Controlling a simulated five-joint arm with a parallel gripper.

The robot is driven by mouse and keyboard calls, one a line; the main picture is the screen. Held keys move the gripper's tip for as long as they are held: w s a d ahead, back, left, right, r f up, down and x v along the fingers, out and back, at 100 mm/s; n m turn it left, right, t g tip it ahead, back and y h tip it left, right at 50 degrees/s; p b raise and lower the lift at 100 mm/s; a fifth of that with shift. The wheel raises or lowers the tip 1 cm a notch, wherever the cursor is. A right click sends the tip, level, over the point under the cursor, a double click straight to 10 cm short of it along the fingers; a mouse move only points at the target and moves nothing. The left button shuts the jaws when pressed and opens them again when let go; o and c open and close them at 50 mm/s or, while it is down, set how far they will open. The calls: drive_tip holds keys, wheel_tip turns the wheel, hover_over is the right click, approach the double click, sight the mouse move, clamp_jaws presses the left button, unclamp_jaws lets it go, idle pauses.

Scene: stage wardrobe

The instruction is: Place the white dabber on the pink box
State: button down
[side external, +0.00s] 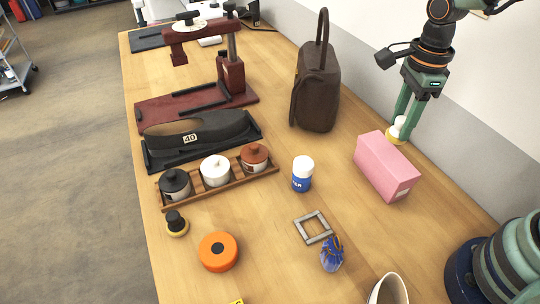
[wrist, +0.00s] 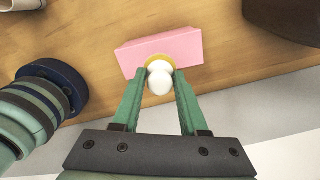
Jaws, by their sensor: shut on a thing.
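The white dabber (side external: 399,126) has a rounded white knob and a yellow base. My gripper (side external: 401,117) is shut on it, and in the wrist view the dabber (wrist: 160,82) sits between the two green fingers (wrist: 158,92). The pink box (side external: 386,168) stands on the table near the wall side. In the side view the dabber is at the box's far upper edge, its base partly overlapping that edge in the picture. In the wrist view its yellow base overlaps the near edge of the pink box (wrist: 140,52). I cannot tell whether they touch.
A brown bag (side external: 316,90) stands behind the box. A dark-knobbed dabber (side external: 176,222) stands near the left edge. A cup (side external: 388,290) is in front.

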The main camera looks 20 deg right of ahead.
sight(396, 138)
drive_tip(key=shift+f, duration=2.25)
drive_tip(key=shift+f, duration=0.1)
drive_tip(key=shift+c, duration=2.2)
unclamp_jaws()
